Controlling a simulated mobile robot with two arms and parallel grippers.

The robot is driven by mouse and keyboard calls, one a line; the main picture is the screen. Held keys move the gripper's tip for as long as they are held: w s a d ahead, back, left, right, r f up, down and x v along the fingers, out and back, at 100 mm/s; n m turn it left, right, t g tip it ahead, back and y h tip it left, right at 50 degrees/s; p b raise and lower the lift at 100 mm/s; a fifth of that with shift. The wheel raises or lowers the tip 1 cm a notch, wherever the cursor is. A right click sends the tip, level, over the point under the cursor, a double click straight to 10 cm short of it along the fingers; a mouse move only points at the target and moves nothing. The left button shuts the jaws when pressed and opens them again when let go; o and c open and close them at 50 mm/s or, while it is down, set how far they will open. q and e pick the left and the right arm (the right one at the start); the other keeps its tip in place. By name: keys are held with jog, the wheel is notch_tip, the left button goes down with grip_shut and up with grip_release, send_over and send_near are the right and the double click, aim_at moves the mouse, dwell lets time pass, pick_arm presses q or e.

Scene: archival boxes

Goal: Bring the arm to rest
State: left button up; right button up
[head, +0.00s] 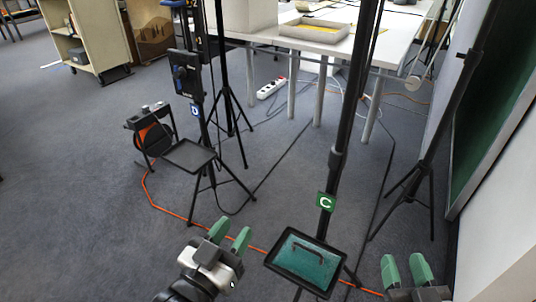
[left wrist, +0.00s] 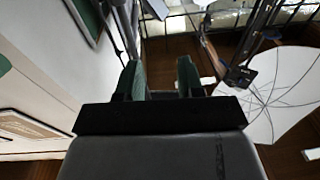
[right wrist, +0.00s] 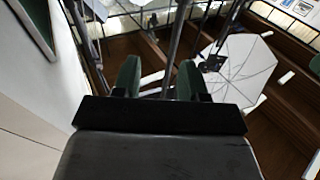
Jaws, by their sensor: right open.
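My left gripper (head: 230,234) is low in the middle of the head view, its two green fingers apart with nothing between them. In the left wrist view its fingers (left wrist: 158,82) also stand apart and empty. My right gripper (head: 404,266) is at the bottom right of the head view, fingers up and apart. The right wrist view shows an empty gap between its fingers (right wrist: 158,80). Between the two grippers is a small black-rimmed tray (head: 275,265) with a green bottom. A dark, bar-like thing (head: 310,252) lies on it. Neither gripper touches the tray.
A green C sign (head: 326,201) is on a black pole behind the tray. Another stand with a small black tray (head: 188,155) is to the left. An orange cable (head: 165,210) crosses the floor. A white table (head: 320,50) is at the back. A wall is at right.

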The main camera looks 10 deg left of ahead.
jog(key=shift+w, duration=0.1)
